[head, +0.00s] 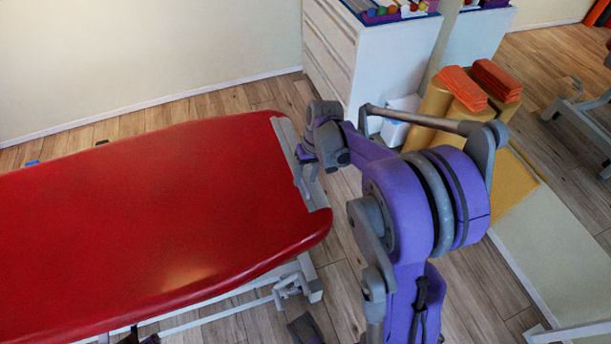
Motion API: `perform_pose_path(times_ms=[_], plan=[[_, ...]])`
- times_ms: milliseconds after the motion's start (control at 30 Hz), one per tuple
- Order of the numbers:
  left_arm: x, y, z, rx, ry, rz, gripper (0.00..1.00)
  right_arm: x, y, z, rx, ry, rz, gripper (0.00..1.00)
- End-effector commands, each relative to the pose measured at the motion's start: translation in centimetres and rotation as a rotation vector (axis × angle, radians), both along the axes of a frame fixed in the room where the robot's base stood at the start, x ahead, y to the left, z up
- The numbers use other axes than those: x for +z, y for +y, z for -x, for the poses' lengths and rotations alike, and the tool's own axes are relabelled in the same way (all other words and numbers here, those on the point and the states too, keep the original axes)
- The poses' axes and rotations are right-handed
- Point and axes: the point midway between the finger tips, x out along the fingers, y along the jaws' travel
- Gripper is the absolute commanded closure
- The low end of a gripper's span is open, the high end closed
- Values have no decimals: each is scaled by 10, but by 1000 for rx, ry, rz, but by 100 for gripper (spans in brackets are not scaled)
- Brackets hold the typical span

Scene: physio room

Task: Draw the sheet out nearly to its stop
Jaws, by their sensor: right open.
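A red padded treatment table (160,205) fills the left of the head view. A pale grey bar-like fitting (316,192) runs along its right end. I cannot make out a separate sheet; if there is one at this end, the fitting or my arm hides it. My right gripper (304,156) is at the table's right end, beside the upper part of the grey fitting. It is open, and its fingers are small and partly hidden by the wrist. I cannot tell whether it touches the fitting. My left gripper is not in view.
A white cabinet (385,60) with coloured items on top stands behind my right arm. Yellow rolls (433,103) and orange folded cloths (462,88) are right of it. Wooden floor (345,255) is free beside the table's right end.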

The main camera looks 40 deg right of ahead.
Motion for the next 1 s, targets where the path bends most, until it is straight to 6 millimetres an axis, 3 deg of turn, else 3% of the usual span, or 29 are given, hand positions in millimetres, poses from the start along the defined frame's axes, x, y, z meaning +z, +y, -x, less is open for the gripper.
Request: perform_pose_path(times_ms=[167, 433, 1000], plan=[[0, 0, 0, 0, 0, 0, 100, 0, 0, 0, 0, 0, 0, 55], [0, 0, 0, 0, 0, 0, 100, 0, 0, 0, 0, 0, 0, 100], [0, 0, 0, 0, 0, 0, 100, 0, 0, 0, 0, 0, 0, 100]])
